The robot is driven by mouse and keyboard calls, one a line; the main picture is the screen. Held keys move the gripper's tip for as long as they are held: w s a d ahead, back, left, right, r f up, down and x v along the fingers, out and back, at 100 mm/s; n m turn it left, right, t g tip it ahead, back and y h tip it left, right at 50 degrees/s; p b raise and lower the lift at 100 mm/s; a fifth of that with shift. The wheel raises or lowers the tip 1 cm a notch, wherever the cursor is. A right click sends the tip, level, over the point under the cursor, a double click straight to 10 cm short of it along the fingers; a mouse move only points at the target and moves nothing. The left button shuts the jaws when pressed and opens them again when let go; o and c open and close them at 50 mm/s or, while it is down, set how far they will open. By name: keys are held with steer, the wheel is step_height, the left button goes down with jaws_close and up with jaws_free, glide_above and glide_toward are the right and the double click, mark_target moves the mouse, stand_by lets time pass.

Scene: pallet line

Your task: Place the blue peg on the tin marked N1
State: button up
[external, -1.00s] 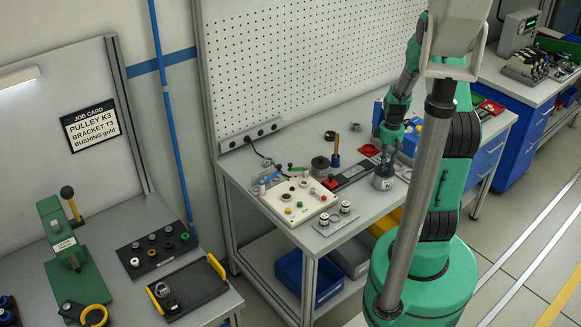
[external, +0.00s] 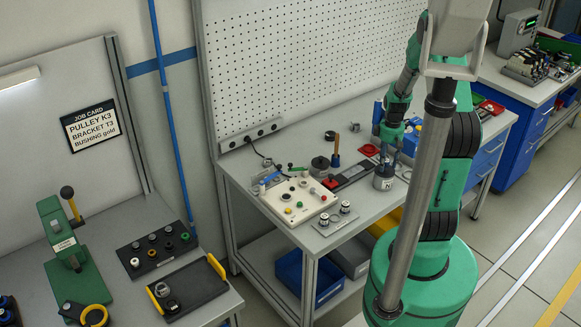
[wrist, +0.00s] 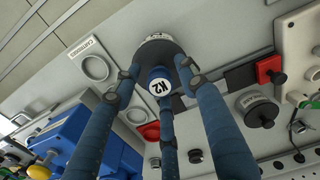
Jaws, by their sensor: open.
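The blue peg (wrist: 156,74), with a white round K2 label on its end, appears upright on the dark top of a grey tin (wrist: 159,42) in the wrist view. My gripper (wrist: 160,80) is open, its blue fingers spread around the peg with gaps beside it. In the external view the tin (external: 383,182) stands near the table's front edge and shows a white label starting with N; the rest is too small to read. My gripper (external: 390,150) is just above the tin, and the peg is hard to make out there.
A blue machine (wrist: 95,142) stands lower left. A cream panel (external: 300,204) with buttons lies left of the tin.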

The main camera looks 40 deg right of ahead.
mark_target(387, 160)
step_height(387, 160, up, 11)
steer(key=p, duration=0.1)
steer(key=shift+r, duration=0.15)
stand_by(0.8)
steer(key=a+r+m+t+h, duration=0.1)
steer(key=a+r+t, duration=0.2)
steer(key=a+r, duration=1.55)
steer(key=s+a+r+m+t, duration=0.1)
steer(key=s+a+r, duration=0.2)
steer(key=s+a, duration=0.3)
steer(key=s+a+r+m+t+y, duration=0.1)
steer(key=s+a+r, duration=0.3)
steer(key=s+a, duration=0.3)
steer(key=shift+a+r+t, duration=0.2)
steer(key=shift+a+t, duration=0.1)
steer(key=shift+a, duration=0.45)
